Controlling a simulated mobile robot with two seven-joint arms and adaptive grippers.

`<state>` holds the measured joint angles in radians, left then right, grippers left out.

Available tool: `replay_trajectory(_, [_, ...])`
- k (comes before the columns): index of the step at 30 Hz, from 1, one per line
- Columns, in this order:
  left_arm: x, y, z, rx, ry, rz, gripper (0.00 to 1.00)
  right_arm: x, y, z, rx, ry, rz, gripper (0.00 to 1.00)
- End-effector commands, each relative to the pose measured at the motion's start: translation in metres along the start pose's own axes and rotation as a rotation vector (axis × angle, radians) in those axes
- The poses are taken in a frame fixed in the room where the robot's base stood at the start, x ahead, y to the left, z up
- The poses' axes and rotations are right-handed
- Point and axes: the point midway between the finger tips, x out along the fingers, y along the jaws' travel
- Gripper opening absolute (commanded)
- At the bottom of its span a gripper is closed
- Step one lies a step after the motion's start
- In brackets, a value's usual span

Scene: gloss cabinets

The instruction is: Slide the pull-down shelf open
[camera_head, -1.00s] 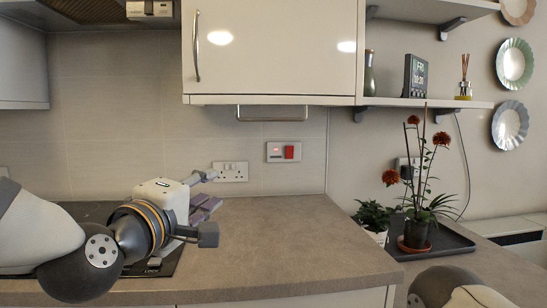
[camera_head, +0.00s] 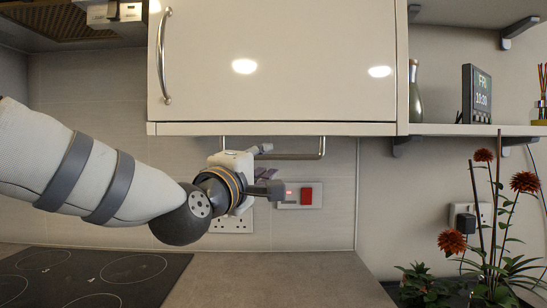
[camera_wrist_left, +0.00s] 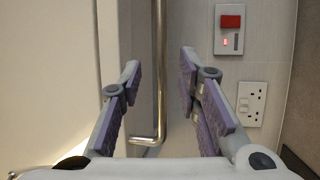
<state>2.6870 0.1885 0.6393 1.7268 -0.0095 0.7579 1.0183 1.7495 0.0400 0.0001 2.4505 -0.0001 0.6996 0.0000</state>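The pull-down shelf's metal bar handle (camera_head: 300,156) hangs level below the underside of the wall cabinet. My left gripper (camera_head: 264,162) is raised in front of it and hides the bar's middle. In the left wrist view the bar (camera_wrist_left: 160,72) runs upright between the two open purple-padded fingers of the left gripper (camera_wrist_left: 160,64). Neither finger visibly touches it; how deep it lies between them I cannot tell. The shelf's body is not seen apart from the bar and the cabinet's lower edge (camera_head: 280,129). My right gripper is out of view.
The glossy cabinet door (camera_head: 290,60) with a vertical handle (camera_head: 163,55) is shut above. A red switch (camera_head: 306,196) and sockets (camera_head: 232,221) are on the wall behind. A hob (camera_head: 90,278) lies below left. A flowering plant (camera_head: 490,240) stands at right. The worktop (camera_head: 270,280) is clear.

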Motion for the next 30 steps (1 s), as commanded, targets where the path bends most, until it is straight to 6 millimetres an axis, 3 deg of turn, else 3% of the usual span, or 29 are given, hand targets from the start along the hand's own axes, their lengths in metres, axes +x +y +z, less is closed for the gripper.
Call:
replay_trajectory(3, [0.025,-0.001,0.001,0.002,0.000,0.000,0.31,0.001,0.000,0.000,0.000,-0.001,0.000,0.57])
replay_trajectory(6, [0.038,0.000,0.001,0.002,-0.001,0.000,0.31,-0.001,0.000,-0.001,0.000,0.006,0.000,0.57])
replay_trajectory(17, [0.046,0.000,0.000,0.001,-0.001,-0.001,0.31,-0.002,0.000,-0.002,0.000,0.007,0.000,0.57])
replay_trajectory(21, [0.046,0.000,0.000,0.001,-0.001,-0.001,0.01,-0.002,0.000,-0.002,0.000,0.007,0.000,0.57])
replay_trajectory(30, [0.047,-0.002,0.000,0.000,0.000,-0.002,0.00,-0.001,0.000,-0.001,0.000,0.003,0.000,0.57])
